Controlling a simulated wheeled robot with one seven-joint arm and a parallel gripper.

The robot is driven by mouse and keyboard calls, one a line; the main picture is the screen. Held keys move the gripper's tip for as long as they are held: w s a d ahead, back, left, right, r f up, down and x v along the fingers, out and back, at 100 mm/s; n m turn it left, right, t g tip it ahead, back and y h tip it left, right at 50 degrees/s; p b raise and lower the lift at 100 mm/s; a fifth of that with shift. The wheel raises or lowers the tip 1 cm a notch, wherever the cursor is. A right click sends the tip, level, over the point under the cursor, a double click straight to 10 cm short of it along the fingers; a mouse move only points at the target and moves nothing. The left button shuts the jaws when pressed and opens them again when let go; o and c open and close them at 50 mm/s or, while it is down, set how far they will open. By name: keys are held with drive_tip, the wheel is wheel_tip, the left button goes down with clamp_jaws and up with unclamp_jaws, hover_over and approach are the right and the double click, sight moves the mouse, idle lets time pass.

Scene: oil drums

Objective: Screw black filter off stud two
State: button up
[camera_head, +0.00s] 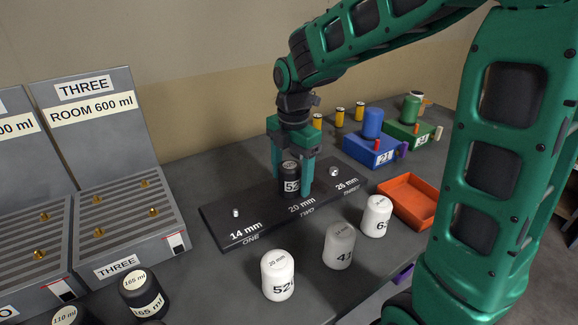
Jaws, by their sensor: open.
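The black filter (290,179), with a white label reading 52, stands upright at stud two, the 20 mm place, on the dark stud plate (245,228). It hides its stud. My gripper (293,182) points down over the filter, with one green finger on each side of it. The fingers are open, and I cannot tell whether they touch it. Stud one (236,212), marked 14 mm, and stud three (334,171), marked 26 mm, are bare.
A white filter (278,275), a grey filter (339,246) and another white filter (377,216) stand in front of the plate. An orange tray (409,201) is at right. Blue (372,150) and green (411,133) boxes stand behind. Black containers (142,292) and slotted racks (130,220) are left.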

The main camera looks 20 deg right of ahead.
drive_tip(key=shift+f, duration=0.2)
drive_tip(key=c, duration=1.3)
drive_tip(key=n, duration=0.6)
drive_tip(key=shift+w+a+r, duration=0.1)
drive_tip(key=shift+w, duration=0.15)
drive_tip(key=n, duration=0.6)
drive_tip(key=shift+w+a+r+n, duration=0.1)
drive_tip(key=shift+a+n, duration=0.05)
drive_tip(key=shift+n, duration=0.25)
drive_tip(key=o, duration=1.2)
drive_tip(key=shift+o, duration=0.5)
